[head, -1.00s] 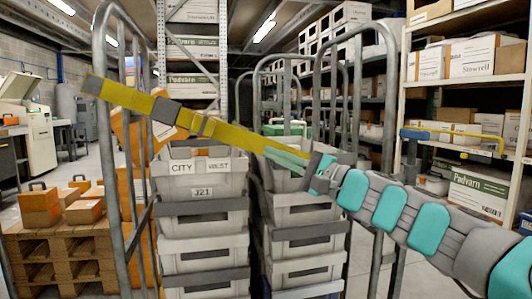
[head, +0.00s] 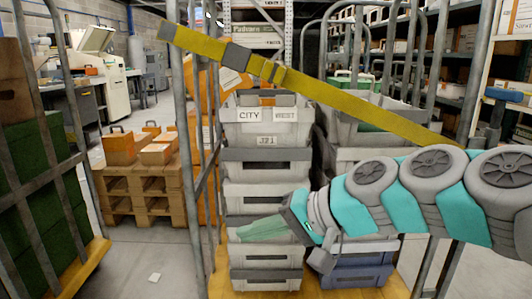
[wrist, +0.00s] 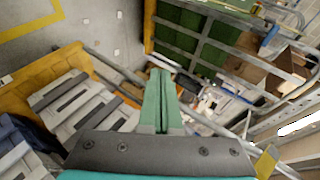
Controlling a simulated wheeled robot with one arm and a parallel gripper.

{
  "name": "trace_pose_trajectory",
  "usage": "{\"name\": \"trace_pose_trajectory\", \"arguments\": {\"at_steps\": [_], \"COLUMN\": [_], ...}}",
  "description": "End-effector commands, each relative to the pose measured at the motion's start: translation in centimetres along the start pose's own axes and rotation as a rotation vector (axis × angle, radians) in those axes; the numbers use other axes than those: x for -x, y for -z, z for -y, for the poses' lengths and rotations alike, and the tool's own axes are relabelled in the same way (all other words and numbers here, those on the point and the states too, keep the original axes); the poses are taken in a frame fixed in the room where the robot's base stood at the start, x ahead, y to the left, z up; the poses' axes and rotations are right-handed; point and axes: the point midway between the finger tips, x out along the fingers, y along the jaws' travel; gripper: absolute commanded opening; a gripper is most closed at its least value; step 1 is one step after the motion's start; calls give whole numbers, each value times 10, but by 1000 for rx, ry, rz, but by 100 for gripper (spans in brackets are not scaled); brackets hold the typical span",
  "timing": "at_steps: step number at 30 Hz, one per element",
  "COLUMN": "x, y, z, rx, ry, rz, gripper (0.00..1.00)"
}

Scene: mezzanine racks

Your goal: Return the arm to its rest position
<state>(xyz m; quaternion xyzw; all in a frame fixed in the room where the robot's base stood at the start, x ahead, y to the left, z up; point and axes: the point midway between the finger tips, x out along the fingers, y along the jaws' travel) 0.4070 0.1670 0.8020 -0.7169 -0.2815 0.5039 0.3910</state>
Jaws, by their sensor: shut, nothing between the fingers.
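My gripper (head: 262,229) is at the end of my grey and teal arm, in front of the lower crates of the left crate stack. Its green fingers are together with nothing between them. In the wrist view the shut fingers (wrist: 159,100) point away over the floor and cart bars. A yellow strap (head: 330,94) with a grey buckle runs slanting across the cart front, above my gripper and apart from it. Its right end passes behind my arm.
A cart frame (head: 201,150) holds stacked grey crates (head: 262,190), the upper one labelled CITY. A caged cart with green boxes (head: 40,170) stands left. A wooden pallet (head: 150,185) bears orange boxes. Open floor (head: 150,255) lies between. Shelves stand at right.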

Motion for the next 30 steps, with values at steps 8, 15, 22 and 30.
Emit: {"name": "trace_pose_trajectory", "arguments": {"at_steps": [8, 15, 22, 30], "x": [5, 70, 97, 97], "y": [-115, -176, -193, -193], "z": [-151, -246, -269, -269], "rx": [128, 105, 84, 84], "ry": [-553, -909, -1014, -1014], "rz": [250, 413, 460, 461], "gripper": [0, 0, 0, 0]}}
